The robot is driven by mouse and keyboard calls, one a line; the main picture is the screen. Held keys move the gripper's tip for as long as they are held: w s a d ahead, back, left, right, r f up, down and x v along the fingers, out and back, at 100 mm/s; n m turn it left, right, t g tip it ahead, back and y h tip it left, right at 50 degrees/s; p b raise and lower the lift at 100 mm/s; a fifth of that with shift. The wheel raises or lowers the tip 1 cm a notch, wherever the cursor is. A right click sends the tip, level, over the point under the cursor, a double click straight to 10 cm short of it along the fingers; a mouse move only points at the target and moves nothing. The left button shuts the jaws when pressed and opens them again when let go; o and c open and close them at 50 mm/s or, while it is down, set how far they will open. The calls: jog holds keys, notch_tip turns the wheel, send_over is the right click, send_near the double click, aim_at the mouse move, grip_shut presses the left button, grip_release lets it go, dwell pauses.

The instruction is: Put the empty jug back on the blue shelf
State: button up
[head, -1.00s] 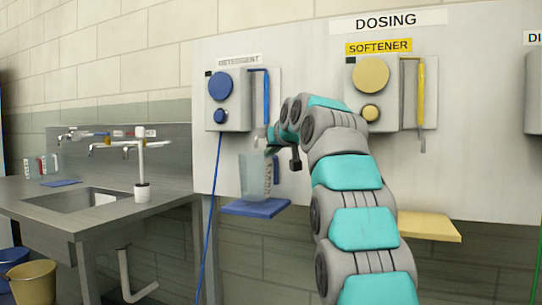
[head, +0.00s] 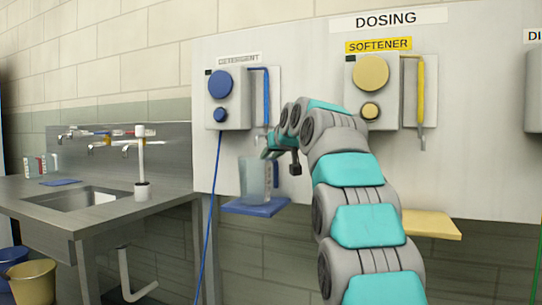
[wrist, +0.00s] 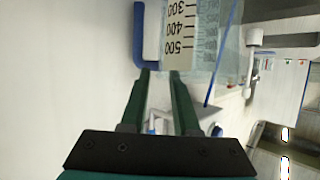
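The jug (head: 252,180) is clear, bluish and upright, at the blue shelf (head: 242,209) below the detergent dispenser. Its base looks very close to the shelf; I cannot tell whether it touches. In the wrist view the jug (wrist: 208,50) shows a scale strip with 300, 400 and 500, and a blue handle (wrist: 138,40) on the left. My gripper (head: 266,154) is at the jug's upper right in the head view. The exact contact is hidden.
The blue detergent dispenser (head: 230,99) and its spout hang just above the jug. A yellow shelf (head: 432,225) is to the right under the softener dispenser (head: 384,92). A steel sink (head: 88,199) with taps is on the left, with several small jugs behind it.

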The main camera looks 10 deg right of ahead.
jog(key=shift+r, duration=0.15)
jog(key=shift+s, duration=0.1)
jog(key=b+v, duration=0.1)
jog(key=v, duration=1.1)
jog(key=s+a+f+g, duration=0.25)
jog(key=s+f, duration=0.35)
jog(key=f, duration=0.4)
jog(key=s+a+f+g, duration=0.1)
jog(key=s+f+g, duration=0.3)
jog(key=f, duration=0.6)
jog(key=s+a+f+g, duration=0.2)
jog(key=s+f, duration=0.5)
jog(key=f, duration=0.3)
jog(key=s+f+g, duration=0.3)
jog(key=s+f, duration=0.7)
jog(key=s, duration=0.4)
jog(key=s+f+m+g+h, duration=0.1)
jog(key=s+f+g, duration=0.2)
jog(key=s+f, duration=0.8)
jog(key=s, duration=0.3)
jog(key=shift+s+d+f+g+h, duration=0.2)
jog(key=shift+s+d+g+h, duration=0.05)
jog(key=shift+s+g+h, duration=0.1)
